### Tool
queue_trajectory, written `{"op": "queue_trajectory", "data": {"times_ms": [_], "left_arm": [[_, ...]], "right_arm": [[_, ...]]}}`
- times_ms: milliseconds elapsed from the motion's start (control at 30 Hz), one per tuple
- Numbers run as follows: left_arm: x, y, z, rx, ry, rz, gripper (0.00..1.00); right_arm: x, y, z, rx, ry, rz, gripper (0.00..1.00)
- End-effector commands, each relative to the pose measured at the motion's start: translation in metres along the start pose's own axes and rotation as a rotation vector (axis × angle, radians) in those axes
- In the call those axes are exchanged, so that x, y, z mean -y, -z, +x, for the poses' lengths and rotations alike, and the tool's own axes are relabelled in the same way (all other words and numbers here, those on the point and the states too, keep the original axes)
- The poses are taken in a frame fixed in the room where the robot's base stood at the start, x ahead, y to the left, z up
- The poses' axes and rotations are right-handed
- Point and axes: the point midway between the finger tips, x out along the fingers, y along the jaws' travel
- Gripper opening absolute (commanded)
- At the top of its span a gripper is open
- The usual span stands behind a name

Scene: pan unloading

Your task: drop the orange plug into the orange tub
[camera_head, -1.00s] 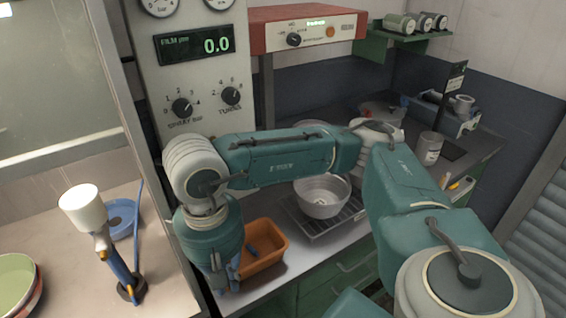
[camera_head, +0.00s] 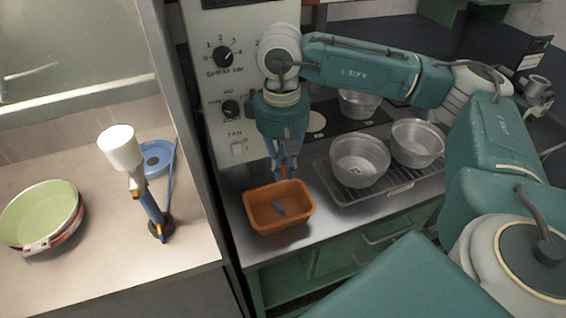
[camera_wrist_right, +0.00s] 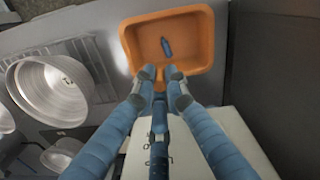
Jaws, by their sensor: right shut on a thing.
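The orange tub (camera_head: 254,224) stands on the steel counter, open side up, with a small blue piece (camera_head: 279,209) lying on its floor. My right gripper (camera_head: 286,178) points down over the tub's back edge. In the right wrist view its fingertips (camera_wrist_right: 160,76) are close together over the near rim of the tub (camera_wrist_right: 213,50), shut on a small orange thing (camera_wrist_right: 160,86), which I take for the orange plug. It is mostly hidden and blends with the tub's colour. My left gripper is not in view.
Metal pans (camera_head: 360,160) stand on a wire rack (camera_head: 330,183) right of the tub. A control panel (camera_head: 228,80) rises behind. On the left worktop are a green-lined pan (camera_head: 38,214), a white-cupped spray gun (camera_head: 120,148) and a blue ring (camera_head: 154,158).

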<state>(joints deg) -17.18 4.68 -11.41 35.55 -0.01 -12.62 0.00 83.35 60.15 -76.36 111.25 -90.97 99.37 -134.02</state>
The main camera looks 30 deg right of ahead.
Motion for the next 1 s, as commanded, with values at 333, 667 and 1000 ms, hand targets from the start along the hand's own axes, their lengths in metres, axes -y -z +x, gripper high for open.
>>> {"op": "queue_trajectory", "data": {"times_ms": [333,667,1000], "left_arm": [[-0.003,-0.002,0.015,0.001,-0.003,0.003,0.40],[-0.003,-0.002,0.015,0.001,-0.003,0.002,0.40],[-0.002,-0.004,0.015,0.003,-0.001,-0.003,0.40]], "right_arm": [[0.001,0.000,0.033,-0.001,0.000,0.002,0.03],[0.001,0.000,0.032,-0.001,0.000,0.002,0.32],[0.001,0.000,0.030,-0.001,0.000,0.002,0.34]]}}
